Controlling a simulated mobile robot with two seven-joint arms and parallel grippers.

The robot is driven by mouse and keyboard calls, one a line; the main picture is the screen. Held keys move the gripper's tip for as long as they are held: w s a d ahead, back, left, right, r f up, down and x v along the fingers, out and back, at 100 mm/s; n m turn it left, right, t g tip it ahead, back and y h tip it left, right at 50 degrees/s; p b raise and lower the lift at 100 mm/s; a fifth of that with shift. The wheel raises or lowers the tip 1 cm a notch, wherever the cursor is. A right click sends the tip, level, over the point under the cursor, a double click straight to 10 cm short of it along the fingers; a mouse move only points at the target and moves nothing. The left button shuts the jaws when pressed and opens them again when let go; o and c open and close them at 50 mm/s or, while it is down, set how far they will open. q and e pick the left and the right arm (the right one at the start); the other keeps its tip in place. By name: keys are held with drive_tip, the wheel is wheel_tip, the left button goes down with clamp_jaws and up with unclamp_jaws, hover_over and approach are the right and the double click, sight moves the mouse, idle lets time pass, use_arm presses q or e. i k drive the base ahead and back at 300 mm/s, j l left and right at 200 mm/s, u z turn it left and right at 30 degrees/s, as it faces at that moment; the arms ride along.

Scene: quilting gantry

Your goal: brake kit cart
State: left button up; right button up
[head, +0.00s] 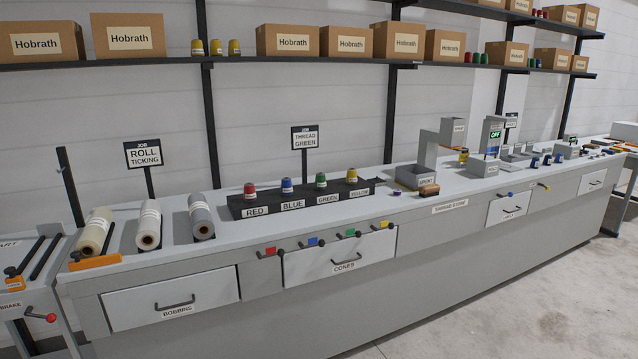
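The cart (22,262) stands at the left edge of the head view, cut off by the frame, close to the left end of the long bench. A label ending in "ART" is on its top. A brake lever with a red ball knob (50,317) sticks out to the right from its front, beside a label reading "BRAKE" (10,306). Dark bars (44,258) and an orange block (15,284) are on the cart top. Whether the brake is set I cannot tell. Neither of my grippers is in view.
The long grey bench (350,218) carries several rolls (148,225), a cone rack (240,208) with coloured cones, and boxy stations farther right. Drawers (172,298) and coloured levers (310,241) line its front. Shelves above hold cartons (130,38). Floor (520,315) is clear at lower right.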

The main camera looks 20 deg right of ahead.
sight(51, 318)
drive_tip(key=i+j+z, duration=0.25)
drive_tip(key=i+j, duration=0.15)
drive_tip(key=j, duration=0.25)
drive_tip(key=i+j+z, duration=0.15)
drive_tip(key=j, duration=0.25)
drive_tip(key=i+j+z, duration=0.25)
drive_tip(key=i+j, duration=0.15)
drive_tip(key=j, duration=0.35)
drive_tip(key=i+j+z, duration=0.15)
drive_tip(key=j, duration=0.3)
drive_tip(key=i+j+z, duration=0.1)
drive_tip(key=j, duration=0.3)
drive_tip(key=i+j+z, duration=0.15)
drive_tip(key=j, duration=0.3)
drive_tip(key=k+l, duration=0.05)
